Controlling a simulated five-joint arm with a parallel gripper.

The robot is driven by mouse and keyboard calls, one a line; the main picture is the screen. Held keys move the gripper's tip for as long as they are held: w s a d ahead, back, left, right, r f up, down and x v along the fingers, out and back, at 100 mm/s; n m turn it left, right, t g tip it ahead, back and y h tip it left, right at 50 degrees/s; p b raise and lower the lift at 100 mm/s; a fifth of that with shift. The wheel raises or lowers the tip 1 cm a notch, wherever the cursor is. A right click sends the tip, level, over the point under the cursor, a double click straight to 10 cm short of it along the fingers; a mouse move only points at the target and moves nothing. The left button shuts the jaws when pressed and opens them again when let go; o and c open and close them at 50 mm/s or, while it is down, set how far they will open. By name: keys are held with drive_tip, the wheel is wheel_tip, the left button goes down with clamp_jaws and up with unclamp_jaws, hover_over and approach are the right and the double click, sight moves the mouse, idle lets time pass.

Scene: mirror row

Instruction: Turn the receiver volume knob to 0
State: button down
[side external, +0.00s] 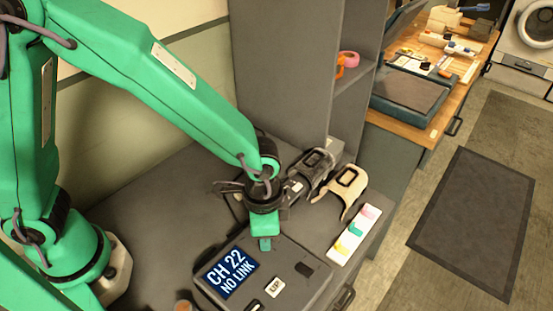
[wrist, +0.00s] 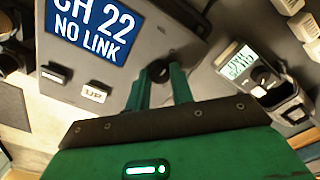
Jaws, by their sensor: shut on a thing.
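The receiver (side external: 292,258) is a grey box with a blue screen (side external: 231,272) reading "CH 22 NO LINK"; its grey face also shows in the wrist view (wrist: 170,25). My gripper (side external: 265,243) points down at the far part of its top face. In the wrist view my gripper (wrist: 160,76) has its two green fingers on either side of a small dark round knob (wrist: 158,70), shut on it. The fingers hide part of the knob, and I cannot read any pointer or scale. In the side view the knob is hidden behind the fingers.
A white strip with coloured tabs (side external: 354,235) lies to the right. Beyond are a beige stand (side external: 347,186) and a dark stand (side external: 312,165). A tall grey shelf rises behind.

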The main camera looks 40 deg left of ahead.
idle(0.4)
drive_tip(key=c, duration=1.2)
unclamp_jaws()
drive_tip(key=shift+r, duration=3.95)
drive_tip(key=s+a+r+n+t, duration=0.2)
drive_tip(key=a+r, duration=0.4)
drive_tip(key=a, duration=0.5)
drive_tip(key=s+a+r+n+t, duration=0.3)
drive_tip(key=a+r+n, duration=0.3)
drive_tip(key=a, duration=0.6)
drive_tip(key=shift+s+a+r+n+t, duration=0.15)
drive_tip(key=shift+s+a+n+t, duration=0.15)
drive_tip(key=shift+s+n, duration=0.25)
